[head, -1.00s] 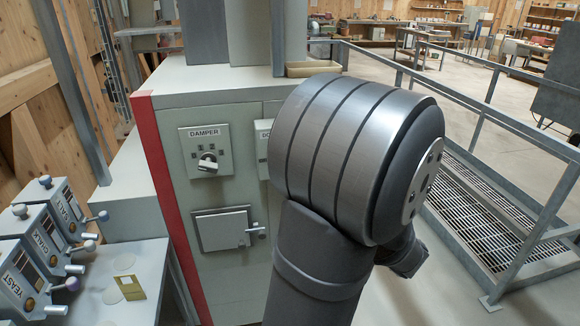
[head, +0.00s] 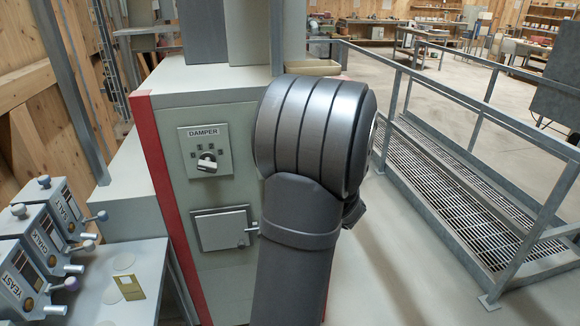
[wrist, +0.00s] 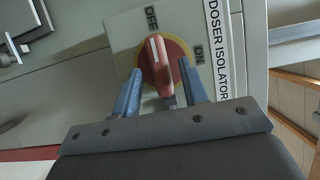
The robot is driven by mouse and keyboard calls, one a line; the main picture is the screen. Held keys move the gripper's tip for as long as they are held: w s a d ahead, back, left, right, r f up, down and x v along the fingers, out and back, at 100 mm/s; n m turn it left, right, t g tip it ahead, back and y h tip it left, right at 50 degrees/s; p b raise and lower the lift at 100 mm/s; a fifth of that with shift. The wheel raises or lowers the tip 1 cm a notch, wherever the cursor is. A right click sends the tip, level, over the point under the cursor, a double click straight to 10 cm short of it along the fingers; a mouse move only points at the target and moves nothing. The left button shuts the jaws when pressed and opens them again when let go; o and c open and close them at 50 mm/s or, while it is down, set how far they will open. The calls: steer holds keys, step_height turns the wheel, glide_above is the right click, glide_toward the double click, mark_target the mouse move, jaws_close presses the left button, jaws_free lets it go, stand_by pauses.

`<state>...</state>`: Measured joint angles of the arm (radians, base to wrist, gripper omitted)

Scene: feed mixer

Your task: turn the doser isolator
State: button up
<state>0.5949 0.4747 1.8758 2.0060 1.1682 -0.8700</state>
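The doser isolator (wrist: 177,84) shows in the wrist view as a pale plate with OFF, ON and its name lettered on it. Its red knob (wrist: 160,66) sits on a yellow disc, its white-marked end toward OFF. My gripper (wrist: 160,67) is open, its two blue fingers on either side of the knob's lower part, with visible gaps on both sides. I cannot tell whether the fingertips reach as deep as the knob. In the head view my arm hides the isolator and the gripper.
A damper switch (head: 205,152) and a small hatch with a latch (head: 222,228) are on the same grey cabinet (head: 200,98). Dispensers (head: 42,225) stand on a bench at the left. A metal railing (head: 455,107) runs along the right.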

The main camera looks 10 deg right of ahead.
steer(key=shift+w+a, duration=0.3)
steer(key=shift+w, duration=0.35)
jaws_close()
steer(key=shift+m, duration=0.3)
steer(key=m+t+h, duration=0.2)
steer(key=m, duration=0.5)
steer(key=m+t+h, duration=0.2)
steer(key=m, duration=0.5)
steer(key=m+t+h, duration=0.1)
steer(key=m+h, duration=0.1)
steer(key=m, duration=0.5)
steer(key=shift+a+f+t, duration=0.3)
steer(key=shift+t, duration=0.1)
steer(key=shift+m+h, duration=0.4)
steer(key=shift+m, duration=0.1)
